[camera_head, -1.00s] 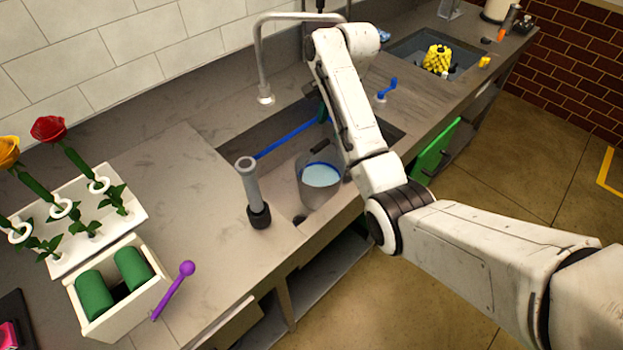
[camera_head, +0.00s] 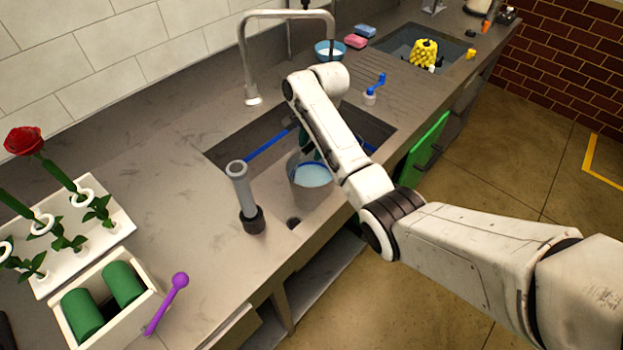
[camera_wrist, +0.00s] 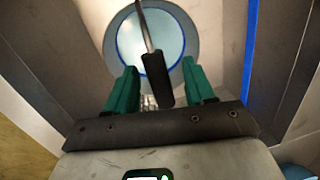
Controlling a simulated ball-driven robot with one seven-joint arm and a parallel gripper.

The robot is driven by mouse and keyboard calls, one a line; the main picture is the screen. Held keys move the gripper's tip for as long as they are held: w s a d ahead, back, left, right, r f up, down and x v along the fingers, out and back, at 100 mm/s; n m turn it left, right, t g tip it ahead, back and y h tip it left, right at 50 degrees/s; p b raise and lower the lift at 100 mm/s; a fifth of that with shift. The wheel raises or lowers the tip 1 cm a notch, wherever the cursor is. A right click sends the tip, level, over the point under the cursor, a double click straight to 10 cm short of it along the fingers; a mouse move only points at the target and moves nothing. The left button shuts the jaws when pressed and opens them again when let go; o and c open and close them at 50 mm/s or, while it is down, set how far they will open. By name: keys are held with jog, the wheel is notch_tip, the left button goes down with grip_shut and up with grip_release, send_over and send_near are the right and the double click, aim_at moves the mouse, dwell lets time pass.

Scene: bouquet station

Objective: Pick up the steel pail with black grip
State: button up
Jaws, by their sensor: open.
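The steel pail (camera_head: 311,184) stands in the sink basin in the head view, with pale blue liquid inside. In the wrist view, the pail (camera_wrist: 191,55) has its handle rising across the opening, with a black grip (camera_wrist: 157,79) on it. My gripper (camera_wrist: 162,85) has two green fingers, open, one on each side of the black grip. The grip lies between the fingers, and I see a gap on both sides. In the head view my arm hides most of the gripper and the handle.
A blue rod (camera_head: 268,146) lies across the sink. A faucet (camera_head: 252,97) arches over it. A grey upright cylinder (camera_head: 241,190) stands at the sink's left edge. A flower rack (camera_head: 100,230) and a white box (camera_head: 65,327) with green cylinders are at left.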

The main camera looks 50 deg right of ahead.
jog(key=shift+w+a+f, duration=0.1)
jog(key=shift+f, duration=0.95)
grip_shut()
dwell(0.5)
jog(key=shift+w+r, duration=0.1)
jog(key=shift+r, duration=0.1)
